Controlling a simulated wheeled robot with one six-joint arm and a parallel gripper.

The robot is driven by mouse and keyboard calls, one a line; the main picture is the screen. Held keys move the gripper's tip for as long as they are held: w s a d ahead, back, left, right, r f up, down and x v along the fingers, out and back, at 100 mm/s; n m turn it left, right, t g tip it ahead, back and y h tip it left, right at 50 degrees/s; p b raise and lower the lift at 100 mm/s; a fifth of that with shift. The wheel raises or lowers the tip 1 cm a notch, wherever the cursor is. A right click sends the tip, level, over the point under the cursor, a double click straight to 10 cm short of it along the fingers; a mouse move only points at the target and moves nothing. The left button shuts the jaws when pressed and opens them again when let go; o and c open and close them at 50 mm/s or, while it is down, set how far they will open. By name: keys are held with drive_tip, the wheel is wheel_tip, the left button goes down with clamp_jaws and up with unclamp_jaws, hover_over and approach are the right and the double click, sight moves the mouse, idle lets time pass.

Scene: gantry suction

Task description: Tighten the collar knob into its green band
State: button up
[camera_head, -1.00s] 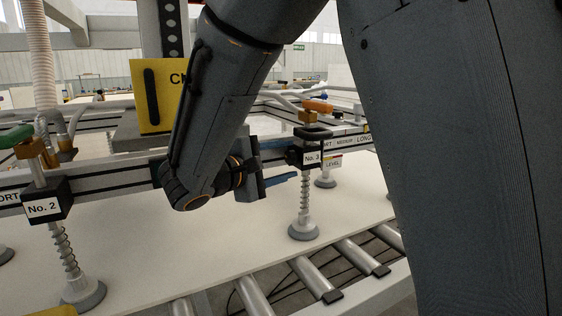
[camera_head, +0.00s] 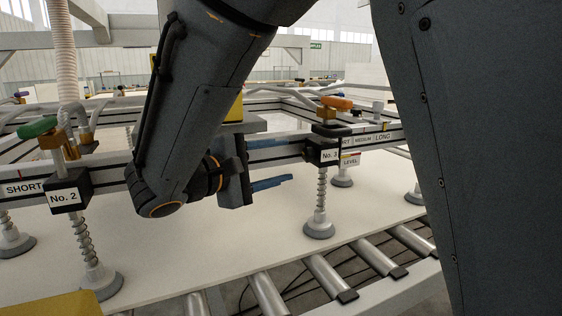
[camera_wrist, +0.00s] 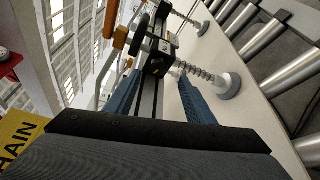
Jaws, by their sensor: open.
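The black collar knob (camera_head: 331,130) sits on top of the right-hand suction carriage (camera_head: 322,152), below an orange handle (camera_head: 337,102). In the wrist view the knob (camera_wrist: 137,42) is ahead, beside the black carriage block (camera_wrist: 158,60).
The rail (camera_head: 105,160) carries another carriage with a green handle (camera_head: 37,127) at left. Spring suction cups (camera_head: 319,228) stand on a pale sheet (camera_head: 200,245). Rollers (camera_head: 325,275) lie in front. A yellow sign (camera_wrist: 20,140) stands close beside my wrist.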

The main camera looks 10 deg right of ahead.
sight(305, 154)
drive_tip(key=shift+w+d+f+n+g+y+p, duration=0.2)
drive_tip(key=shift+w+d+n+p, duration=0.6)
drive_tip(key=shift+p, duration=0.8)
drive_tip(key=shift+w+d+r+n+g+y+p, duration=0.1)
drive_tip(key=shift+w+d+n+g+p, duration=0.5)
drive_tip(key=shift+d+p, duration=0.85)
drive_tip(key=shift+w+d+f+n+y+p, duration=0.15)
drive_tip(key=shift+w+d+n+p, duration=0.25)
drive_tip(key=shift+w+d+p, duration=0.95)
drive_tip(key=shift+s+a+p, duration=0.35)
drive_tip(key=shift+s+a, duration=0.05)
drive_tip(key=shift+a, duration=0.05)
